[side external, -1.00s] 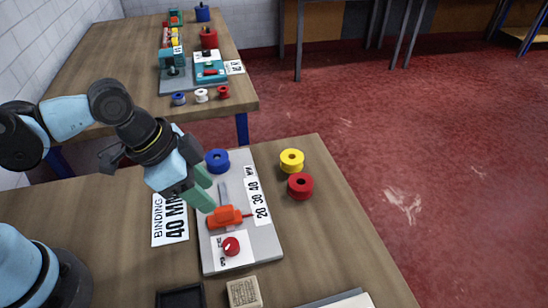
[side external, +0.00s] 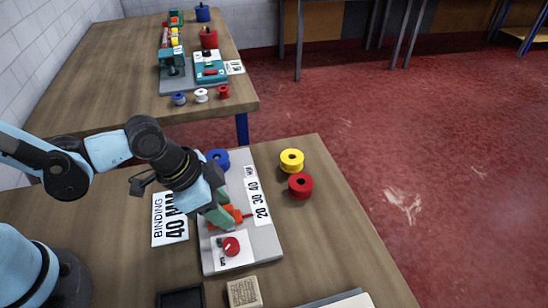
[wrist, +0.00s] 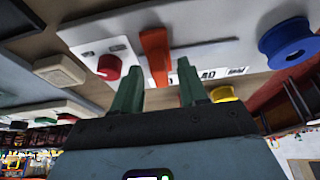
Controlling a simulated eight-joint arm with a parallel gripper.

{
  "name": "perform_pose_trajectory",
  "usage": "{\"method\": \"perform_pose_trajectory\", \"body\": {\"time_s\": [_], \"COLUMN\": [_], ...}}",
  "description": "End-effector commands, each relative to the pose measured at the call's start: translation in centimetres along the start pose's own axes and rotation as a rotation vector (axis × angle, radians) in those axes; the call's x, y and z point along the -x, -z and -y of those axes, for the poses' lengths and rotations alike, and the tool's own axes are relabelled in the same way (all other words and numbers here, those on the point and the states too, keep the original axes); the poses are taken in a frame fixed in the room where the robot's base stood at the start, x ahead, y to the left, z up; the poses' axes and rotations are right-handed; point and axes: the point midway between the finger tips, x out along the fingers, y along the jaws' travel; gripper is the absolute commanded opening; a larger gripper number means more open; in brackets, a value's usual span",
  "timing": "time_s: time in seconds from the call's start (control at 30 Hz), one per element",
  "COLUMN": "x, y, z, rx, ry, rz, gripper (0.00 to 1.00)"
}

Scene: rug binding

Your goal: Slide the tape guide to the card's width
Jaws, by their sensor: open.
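The orange-red tape guide (side external: 238,214) sits on the grey plate (side external: 262,243), partly hidden by my gripper in the side view. Its thin red pointer lies near the 20 end of the white scale (side external: 257,200), which reads 20, 30, 40 MM. The card (side external: 170,220) reads "BINDING 40 MM" and lies left of the plate. My gripper (side external: 219,215) is open, with its green fingers low at the guide. In the wrist view the guide (wrist: 155,52) shows upright in the gap between the fingers (wrist: 158,66). Contact cannot be told.
A red knob (side external: 231,246) stands on a white panel in front of the guide. A blue spool (side external: 219,158) is at the plate's far end. A yellow spool (side external: 291,160) and a red spool (side external: 300,185) stand right of the plate. A dark tray (side external: 180,298) and a tan block (side external: 244,292) lie in front.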

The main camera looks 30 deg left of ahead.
Motion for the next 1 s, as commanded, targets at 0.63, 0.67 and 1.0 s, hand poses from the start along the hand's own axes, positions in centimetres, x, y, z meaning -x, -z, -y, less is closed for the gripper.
{"method": "perform_pose_trajectory", "body": {"time_s": [0.63, 0.67, 1.0], "x": [0.0, 0.0, 0.0], "y": [0.0, 0.0, 0.0], "z": [0.0, 0.0, 3.6], "rx": [0.0, 0.0, 0.007], "ry": [0.0, 0.0, 0.004], "rz": [0.0, 0.0, 0.001], "gripper": [0.0, 0.0, 0.0]}}
